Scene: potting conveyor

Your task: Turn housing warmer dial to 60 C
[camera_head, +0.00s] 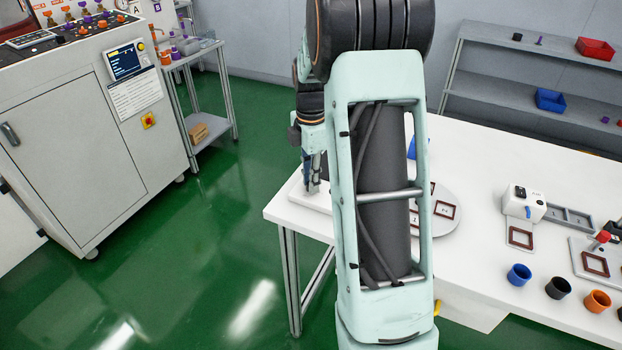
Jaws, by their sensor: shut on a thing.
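My gripper (313,187) points down at the far left corner of the white table, low over a flat white unit (297,199) that looks like the housing warmer. The fingers are shut at its top, on what appears to be its dial. The dial itself is too small and too covered to make out, so its setting cannot be read. My arm hides the right part of the unit and any scale on it.
A round grey plate (447,222) with brown square frames lies right of my arm. A white device (523,204) and blue (519,275), black (558,288) and orange (597,301) cups stand farther right. A control cabinet (75,140) stands left across open green floor.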

